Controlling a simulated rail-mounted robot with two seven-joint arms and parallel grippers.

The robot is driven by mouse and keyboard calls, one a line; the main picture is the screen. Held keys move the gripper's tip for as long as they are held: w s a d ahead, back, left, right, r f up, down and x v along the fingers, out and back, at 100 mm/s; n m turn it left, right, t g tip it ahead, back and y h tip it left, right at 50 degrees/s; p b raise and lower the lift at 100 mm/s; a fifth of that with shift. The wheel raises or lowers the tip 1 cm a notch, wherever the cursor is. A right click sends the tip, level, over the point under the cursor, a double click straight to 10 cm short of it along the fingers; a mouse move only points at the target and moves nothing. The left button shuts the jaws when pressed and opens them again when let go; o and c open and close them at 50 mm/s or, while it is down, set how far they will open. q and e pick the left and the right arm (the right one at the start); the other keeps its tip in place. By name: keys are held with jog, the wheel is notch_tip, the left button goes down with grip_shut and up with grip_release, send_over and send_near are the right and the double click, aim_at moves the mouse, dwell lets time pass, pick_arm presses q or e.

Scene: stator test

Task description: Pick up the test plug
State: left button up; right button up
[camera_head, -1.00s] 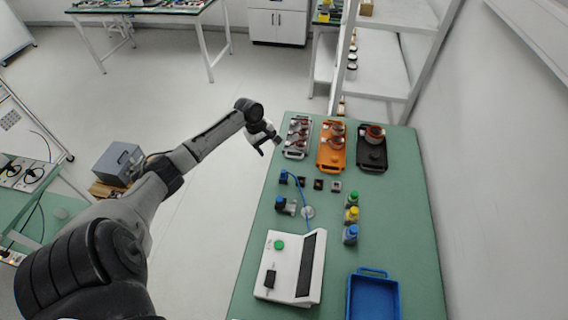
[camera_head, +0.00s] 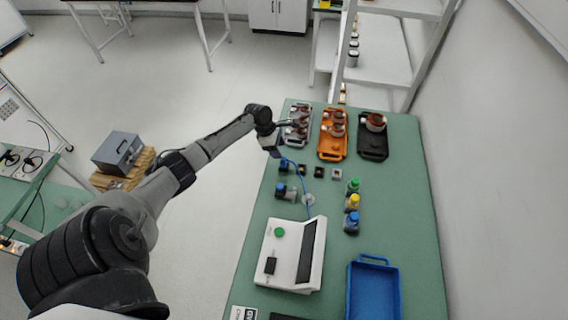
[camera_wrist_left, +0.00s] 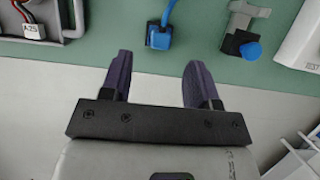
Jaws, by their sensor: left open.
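The test plug is a small blue plug on a blue cable. It stands near the left edge of the green table, just below my left gripper in the head view (camera_head: 283,165). In the left wrist view the plug (camera_wrist_left: 158,38) shows beyond the fingertips, about centred between them. My left gripper (camera_wrist_left: 157,60) is open, with nothing between its two fingers. In the head view my left gripper (camera_head: 275,150) is at the table's left edge, beside the grey tray. My right gripper is not in view.
A grey clamp with a blue knob (camera_wrist_left: 250,48) stands right of the plug. A white tester (camera_head: 292,255) with a green button is nearer. Grey (camera_head: 292,139), orange (camera_head: 331,155) and black (camera_head: 372,151) trays hold parts at the back. Bottles (camera_head: 352,202) and a blue tray (camera_head: 373,295) stand right.

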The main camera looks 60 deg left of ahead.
aim_at(284, 158)
pick_arm(q)
jog(key=shift+b+x, duration=0.7)
jog(key=shift+x, duration=2.65)
jog(key=shift+s, duration=0.1)
jog(key=shift+c, duration=0.4)
jog(key=c, duration=0.9)
